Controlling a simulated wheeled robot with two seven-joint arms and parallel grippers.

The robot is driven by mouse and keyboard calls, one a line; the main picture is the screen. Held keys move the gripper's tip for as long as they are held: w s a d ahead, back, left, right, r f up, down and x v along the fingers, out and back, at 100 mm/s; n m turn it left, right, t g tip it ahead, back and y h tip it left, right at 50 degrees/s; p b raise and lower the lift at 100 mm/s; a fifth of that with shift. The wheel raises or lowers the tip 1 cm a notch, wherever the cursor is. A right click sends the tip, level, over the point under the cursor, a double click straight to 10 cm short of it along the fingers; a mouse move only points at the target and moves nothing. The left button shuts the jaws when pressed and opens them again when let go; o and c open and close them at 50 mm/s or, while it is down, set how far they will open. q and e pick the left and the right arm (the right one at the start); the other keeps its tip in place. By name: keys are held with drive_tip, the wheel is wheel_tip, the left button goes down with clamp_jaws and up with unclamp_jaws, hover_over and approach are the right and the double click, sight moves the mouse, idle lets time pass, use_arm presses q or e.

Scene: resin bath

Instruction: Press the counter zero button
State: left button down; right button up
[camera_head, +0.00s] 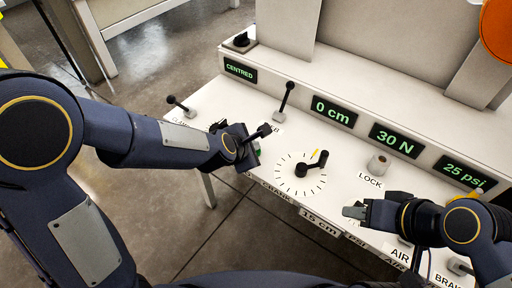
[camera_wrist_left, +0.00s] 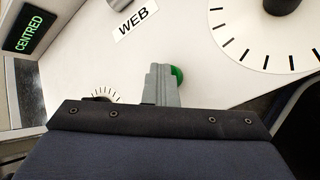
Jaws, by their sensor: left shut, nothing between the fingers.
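A green round button (camera_wrist_left: 178,75) sits on the white panel in the left wrist view, partly hidden by my left gripper's fingers. A bit of green (camera_head: 257,149) also shows beside that gripper in the head view. I can read no label on it. My left gripper (camera_head: 264,131) is shut and empty, with its fingers (camera_wrist_left: 161,84) right at the button's left side in the wrist view. I cannot tell whether they touch it. My right gripper (camera_head: 352,211) is over the right part of the panel; its finger gap is unclear.
A crank (camera_head: 306,166) with a dial ring stands right of my left gripper. Levers (camera_head: 286,98) (camera_head: 179,105) rise behind and left of it. A LOCK knob (camera_head: 378,163) stands farther right. Displays read CENTRED (camera_head: 240,70), 0 cm (camera_head: 333,110), 30 N (camera_head: 395,139) and 25 psi (camera_head: 465,174).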

use_arm(q)
drive_tip(key=shift+r+p, duration=0.6)
drive_tip(key=shift+r, duration=0.2)
wheel_tip(320, 180, up, 5)
drive_tip(key=p, duration=0.5)
drive_tip(key=shift+r, duration=0.1)
